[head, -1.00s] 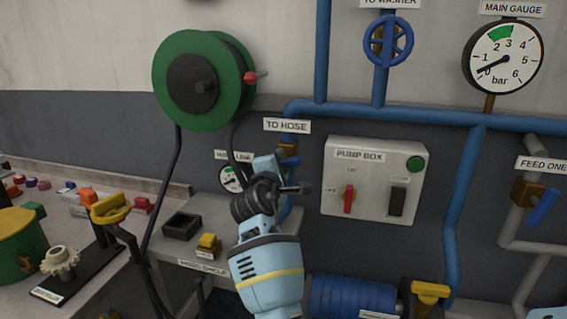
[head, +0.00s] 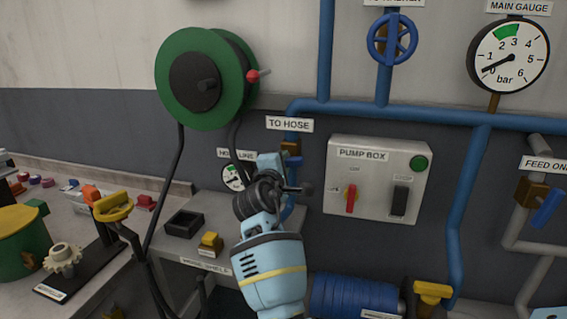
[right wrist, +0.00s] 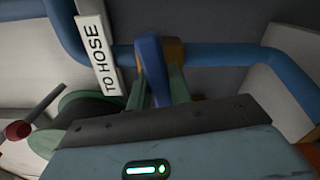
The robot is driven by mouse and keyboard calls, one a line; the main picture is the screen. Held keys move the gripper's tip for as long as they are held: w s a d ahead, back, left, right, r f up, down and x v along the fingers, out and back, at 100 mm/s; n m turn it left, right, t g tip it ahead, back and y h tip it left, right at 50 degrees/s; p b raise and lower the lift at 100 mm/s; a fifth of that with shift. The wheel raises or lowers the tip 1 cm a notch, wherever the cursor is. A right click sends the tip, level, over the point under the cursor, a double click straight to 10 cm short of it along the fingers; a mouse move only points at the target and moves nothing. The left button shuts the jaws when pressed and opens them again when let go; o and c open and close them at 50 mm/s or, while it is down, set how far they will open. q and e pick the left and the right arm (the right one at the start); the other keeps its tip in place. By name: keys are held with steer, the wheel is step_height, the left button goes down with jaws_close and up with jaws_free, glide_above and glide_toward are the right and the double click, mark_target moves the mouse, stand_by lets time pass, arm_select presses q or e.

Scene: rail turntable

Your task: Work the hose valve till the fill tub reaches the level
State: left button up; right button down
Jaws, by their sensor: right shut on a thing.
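The hose valve (head: 291,147) is a brass body with a blue lever (right wrist: 152,65), on the blue pipe beneath the TO HOSE sign (head: 289,124). My right gripper (head: 276,163) is at this valve and mostly hides it in the head view. In the right wrist view its greenish fingers (right wrist: 160,88) are on both sides of the lever, shut on it. My left gripper is not in view. I cannot make out a fill tub or its level mark.
The pump box (head: 379,180) with a red knob is right of my arm. A small hose line gauge (head: 233,178) is partly hidden. A green hose reel (head: 231,85) hangs above the shelf (head: 190,238).

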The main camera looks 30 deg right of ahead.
steer(key=shift+m, duration=1.3)
steer(key=c, duration=1.3)
jaws_free()
